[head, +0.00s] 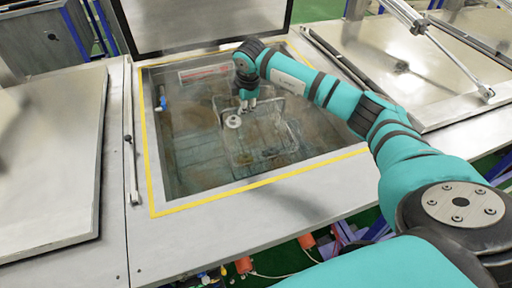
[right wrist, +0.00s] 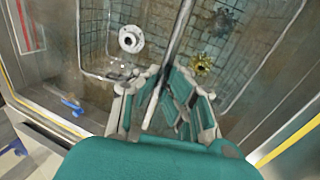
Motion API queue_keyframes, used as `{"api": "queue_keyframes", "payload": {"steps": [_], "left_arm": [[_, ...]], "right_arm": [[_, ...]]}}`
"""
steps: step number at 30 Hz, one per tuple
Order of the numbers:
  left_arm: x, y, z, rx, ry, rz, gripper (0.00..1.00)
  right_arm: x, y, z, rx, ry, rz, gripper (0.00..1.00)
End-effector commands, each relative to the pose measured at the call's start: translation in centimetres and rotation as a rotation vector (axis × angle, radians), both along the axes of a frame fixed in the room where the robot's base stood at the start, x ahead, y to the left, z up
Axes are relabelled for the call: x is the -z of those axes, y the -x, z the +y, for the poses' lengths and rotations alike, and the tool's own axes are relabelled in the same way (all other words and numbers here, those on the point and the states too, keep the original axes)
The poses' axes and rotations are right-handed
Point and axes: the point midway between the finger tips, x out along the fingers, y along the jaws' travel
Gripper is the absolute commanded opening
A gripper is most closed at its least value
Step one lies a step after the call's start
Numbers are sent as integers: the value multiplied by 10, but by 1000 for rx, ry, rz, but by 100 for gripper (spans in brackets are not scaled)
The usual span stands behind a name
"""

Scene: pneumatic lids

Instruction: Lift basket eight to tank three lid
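A wire basket (head: 262,148) sits low inside the open tank in the middle of the head view, its frame faint against the murky tank. My right gripper (head: 247,104) reaches in from the right, at the basket's upper bar. In the right wrist view a thin metal bar (right wrist: 180,32) runs between the fingers of the right gripper (right wrist: 164,82), which close in on both its sides. A white flanged ring (right wrist: 130,38) and a brass-coloured toothed part (right wrist: 201,64) lie in the basket below. No tank numbers are readable. My left gripper is not in view.
The tank opening has a yellow border (head: 190,208), and its raised lid (head: 205,22) stands behind it. Closed metal lids flank it on the left (head: 52,165) and right (head: 425,65). A blue fitting (head: 162,103) is on the tank's left wall.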

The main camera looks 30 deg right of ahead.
Motion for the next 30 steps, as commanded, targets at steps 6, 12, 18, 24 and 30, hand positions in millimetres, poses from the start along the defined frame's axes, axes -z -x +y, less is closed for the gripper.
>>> {"api": "queue_keyframes", "payload": {"steps": [6,12,18,24,30], "left_arm": [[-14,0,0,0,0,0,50],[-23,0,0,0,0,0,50],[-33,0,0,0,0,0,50],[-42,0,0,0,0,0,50],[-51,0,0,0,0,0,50]], "right_arm": [[-25,-2,0,-1,0,-7,0],[-41,-2,0,-1,-1,-8,0],[-58,-2,0,-1,0,-8,0],[-75,-2,0,0,-1,-10,0],[-91,-2,0,0,0,-8,0]]}}
